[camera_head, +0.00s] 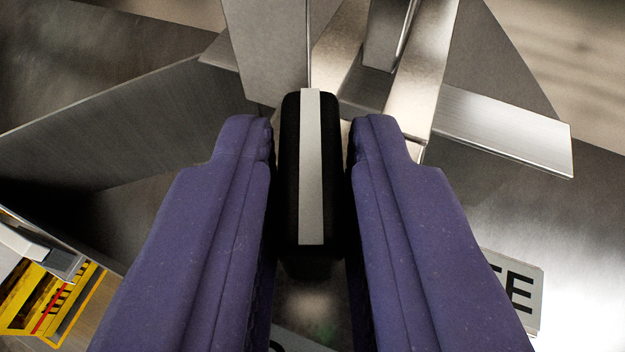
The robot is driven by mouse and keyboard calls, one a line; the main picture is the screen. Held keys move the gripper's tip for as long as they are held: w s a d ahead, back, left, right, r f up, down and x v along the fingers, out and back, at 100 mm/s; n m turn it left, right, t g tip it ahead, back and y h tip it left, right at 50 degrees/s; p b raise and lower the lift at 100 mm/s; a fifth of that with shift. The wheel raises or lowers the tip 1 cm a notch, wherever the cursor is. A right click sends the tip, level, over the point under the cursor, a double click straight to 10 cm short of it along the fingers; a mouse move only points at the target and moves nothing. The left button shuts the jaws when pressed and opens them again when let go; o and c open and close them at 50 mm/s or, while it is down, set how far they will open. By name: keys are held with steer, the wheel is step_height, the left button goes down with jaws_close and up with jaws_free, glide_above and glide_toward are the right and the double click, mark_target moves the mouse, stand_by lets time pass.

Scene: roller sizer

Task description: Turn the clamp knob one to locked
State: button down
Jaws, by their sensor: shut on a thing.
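A black clamp knob (292,195) with a pale grey stripe (312,170) down its middle stands in the centre of the view. The stripe runs almost straight up and down in the picture. My gripper (312,150) has its two purple fingers on the left and right sides of the knob, shut on it. The knob's base and any lock marking beside it are hidden, so I cannot tell which state it is in.
Bare metal plates and brackets (505,135) stand close beyond the knob. A yellow part with red and black marks (45,300) is at lower left. A white label ending in "E" (520,290) is at lower right, partly behind my finger.

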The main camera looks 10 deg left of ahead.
steer(key=c, duration=1.1)
jaws_free()
steer(key=p+v, duration=0.1)
steer(key=v, duration=0.6)
steer(key=shift+s+d+r+p, duration=0.1)
steer(key=shift+s+p, duration=0.2)
steer(key=shift+s, duration=0.1)
